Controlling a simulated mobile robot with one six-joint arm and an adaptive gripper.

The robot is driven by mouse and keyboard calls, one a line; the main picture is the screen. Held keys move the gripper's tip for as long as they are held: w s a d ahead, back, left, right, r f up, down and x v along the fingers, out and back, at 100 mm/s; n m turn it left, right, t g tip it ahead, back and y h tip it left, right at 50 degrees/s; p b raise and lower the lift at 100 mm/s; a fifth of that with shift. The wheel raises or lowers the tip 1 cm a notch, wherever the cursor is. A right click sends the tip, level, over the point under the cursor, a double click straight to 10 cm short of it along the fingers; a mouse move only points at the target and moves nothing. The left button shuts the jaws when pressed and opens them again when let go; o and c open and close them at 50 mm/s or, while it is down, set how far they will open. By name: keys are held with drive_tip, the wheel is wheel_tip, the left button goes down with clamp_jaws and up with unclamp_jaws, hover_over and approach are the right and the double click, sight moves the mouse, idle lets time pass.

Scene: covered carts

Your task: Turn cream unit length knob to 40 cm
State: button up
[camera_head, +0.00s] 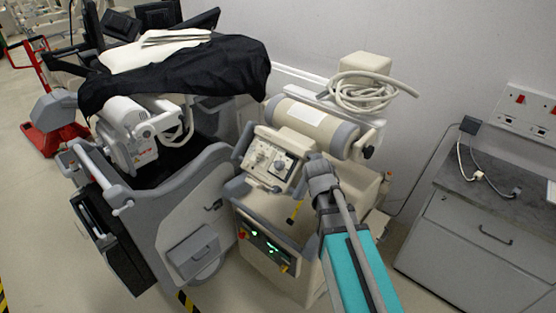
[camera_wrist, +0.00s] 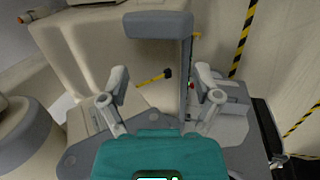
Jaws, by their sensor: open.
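The cream unit (camera_head: 285,225) stands in the middle of the head view. Its tilted control panel (camera_head: 268,160) carries small knobs, including a dark one on a pale plate (camera_head: 281,165). The scale marks are too small to read, and I cannot tell which knob sets length. My gripper (camera_head: 318,165) is just right of the panel, apart from the knobs as far as I can see. In the wrist view my gripper (camera_wrist: 162,82) has its two fingers spread wide, with nothing between them. The control panel's knobs are not visible there.
A yellow lever with a black end (camera_wrist: 154,79) shows beyond the fingers. A cream cylinder (camera_head: 313,123) and coiled hose (camera_head: 362,92) sit behind the panel. A grey cart under black cloth (camera_head: 180,75) stands left, a grey cabinet (camera_head: 480,235) right.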

drive_tip(key=w+a+r+n+t+h+p, duration=0.1)
drive_tip(key=w+a+r+n+p, duration=0.15)
drive_tip(key=a+n, duration=0.25)
drive_tip(key=w+a+r+n+t+h+p, duration=0.1)
drive_tip(key=w+a+r+n+t, duration=0.1)
drive_tip(key=w+a+r+n, duration=0.25)
drive_tip(key=n+t+h+p, duration=0.1)
drive_tip(key=n+t+p, duration=0.2)
drive_tip(key=n, duration=0.9)
approach(277, 164)
drive_tip(key=v, duration=0.4)
drive_tip(key=shift+w, duration=0.2)
drive_tip(key=shift+w+f, duration=0.1)
drive_tip(key=shift+f, duration=0.05)
drive_tip(key=b+x, duration=0.8)
drive_tip(key=x, duration=0.3)
drive_tip(key=shift+d+f, duration=0.15)
drive_tip(key=shift+f, duration=0.2)
drive_tip(key=shift+b+x, duration=0.7)
drive_tip(key=shift+x, duration=0.25)
drive_tip(key=shift+w+r, duration=0.1)
